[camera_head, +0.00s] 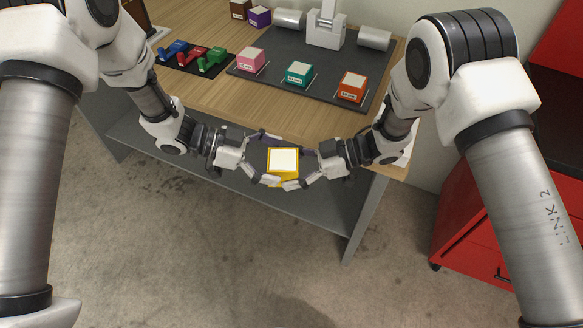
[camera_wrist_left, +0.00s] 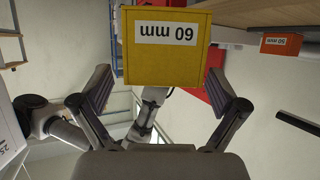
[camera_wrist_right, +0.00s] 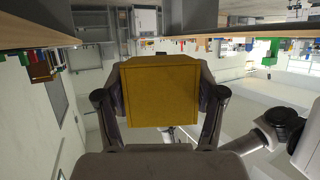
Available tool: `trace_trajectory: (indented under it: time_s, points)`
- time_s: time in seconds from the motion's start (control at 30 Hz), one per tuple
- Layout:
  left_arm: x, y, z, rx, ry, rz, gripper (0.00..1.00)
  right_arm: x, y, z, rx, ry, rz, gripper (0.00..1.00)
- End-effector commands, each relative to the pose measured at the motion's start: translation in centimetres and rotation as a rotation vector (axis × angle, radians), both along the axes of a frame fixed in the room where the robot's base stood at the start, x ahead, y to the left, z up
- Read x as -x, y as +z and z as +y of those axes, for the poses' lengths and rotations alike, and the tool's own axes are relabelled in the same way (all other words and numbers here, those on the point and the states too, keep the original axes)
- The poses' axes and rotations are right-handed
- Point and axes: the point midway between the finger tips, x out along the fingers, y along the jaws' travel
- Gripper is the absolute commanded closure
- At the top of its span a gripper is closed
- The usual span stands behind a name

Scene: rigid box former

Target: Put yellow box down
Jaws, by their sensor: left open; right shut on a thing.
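The yellow box (camera_head: 283,163) with a white top is held in the air just in front of the table's front edge, between my two grippers. My right gripper (camera_head: 299,169) is shut on it; in the right wrist view the fingers press both sides of the box (camera_wrist_right: 160,92). My left gripper (camera_head: 266,160) is open, its fingers spread around the box from the left. In the left wrist view the box (camera_wrist_left: 163,47) shows a "60 mm" label, and gaps are seen between it and the open fingers (camera_wrist_left: 160,100).
On the wooden table (camera_head: 205,100), a dark mat (camera_head: 310,63) bears a pink box (camera_head: 251,60), a teal box (camera_head: 299,73) and an orange box (camera_head: 352,87). A small dark mat (camera_head: 187,67) with coloured clamp-like parts lies left. A red cabinet (camera_head: 475,235) stands right.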

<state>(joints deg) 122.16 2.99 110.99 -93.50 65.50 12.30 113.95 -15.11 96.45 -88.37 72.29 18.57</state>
Motion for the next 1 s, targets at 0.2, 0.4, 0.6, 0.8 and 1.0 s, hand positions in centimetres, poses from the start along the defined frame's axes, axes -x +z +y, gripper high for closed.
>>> trace_trajectory:
  time_s: [0.2, 0.4, 0.6, 0.8, 1.0]
  points:
    - [0.2, 2.4, 5.2, 0.006, 0.006, -0.004, 0.03, 0.0, 0.0, 0.0, 0.0, 0.0, 0.0, 0.71]
    - [0.5, 3.7, 8.6, 0.003, 0.003, -0.001, 0.03, 0.0, 0.0, 0.0, 0.0, 0.0, 0.0, 0.71]
    - [-1.2, 3.8, 9.3, -0.005, 0.097, -0.041, 0.03, 0.0, 0.0, 0.0, 0.0, 0.0, 0.0, 0.71]
    - [-4.5, 0.6, 10.4, -0.026, 0.572, 0.116, 0.03, 0.0, 0.0, 0.0, 0.0, 0.0, 0.0, 0.71]
    - [1.0, -10.0, 14.0, -0.259, 1.039, 0.474, 0.03, 0.0, 0.0, 0.0, 0.0, 0.0, 0.0, 0.71]
